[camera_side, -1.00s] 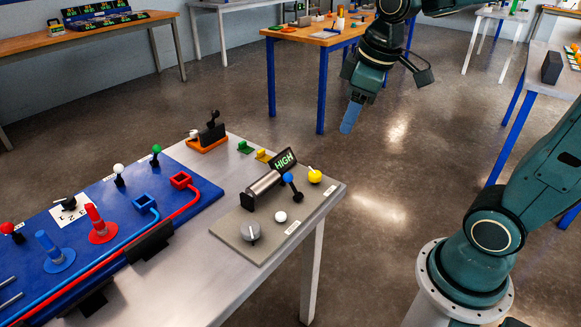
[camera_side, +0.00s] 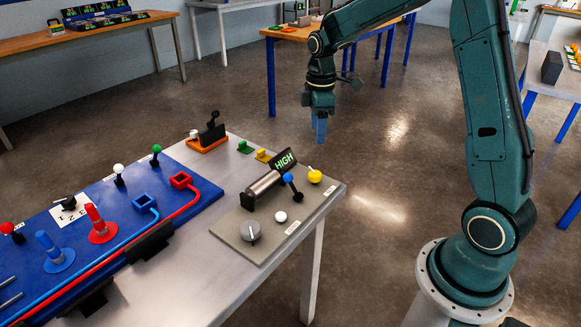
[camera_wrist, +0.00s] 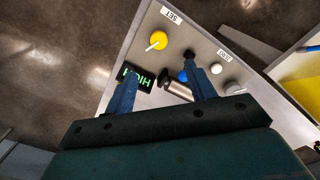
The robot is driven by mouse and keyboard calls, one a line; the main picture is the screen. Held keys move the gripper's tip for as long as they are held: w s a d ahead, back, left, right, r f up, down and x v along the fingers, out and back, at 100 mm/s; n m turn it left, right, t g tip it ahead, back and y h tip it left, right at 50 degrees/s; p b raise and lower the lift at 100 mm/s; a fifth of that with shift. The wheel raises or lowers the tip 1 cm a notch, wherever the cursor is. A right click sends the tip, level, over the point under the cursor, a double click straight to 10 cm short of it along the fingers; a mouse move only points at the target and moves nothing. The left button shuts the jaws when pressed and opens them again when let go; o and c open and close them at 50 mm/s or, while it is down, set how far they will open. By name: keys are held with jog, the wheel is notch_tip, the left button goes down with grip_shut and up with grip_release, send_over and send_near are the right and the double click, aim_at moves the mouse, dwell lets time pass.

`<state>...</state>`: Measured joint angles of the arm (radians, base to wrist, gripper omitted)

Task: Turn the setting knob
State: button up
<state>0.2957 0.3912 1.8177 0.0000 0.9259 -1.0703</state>
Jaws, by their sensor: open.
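The yellow setting knob (camera_side: 315,176) with a white pointer sits at the far right corner of the grey panel (camera_side: 226,229). In the wrist view the knob (camera_wrist: 158,40) is beside a label reading SET (camera_wrist: 170,14), beyond the fingertips. My gripper (camera_side: 321,130) points down in the side view, above and apart from the knob. In the wrist view my gripper (camera_wrist: 164,74) shows two blue fingers spread apart with nothing held between them.
A blue board (camera_side: 150,205) with levers lies to the left. Open floor is to the right.

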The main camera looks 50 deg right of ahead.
aim_at(315, 173)
jog(key=shift+w+d+f, duration=0.1)
jog(key=shift+d+f, duration=0.05)
jog(key=shift+f, duration=0.1)
jog(key=shift+f, duration=6.85)
jog(key=c, duration=1)
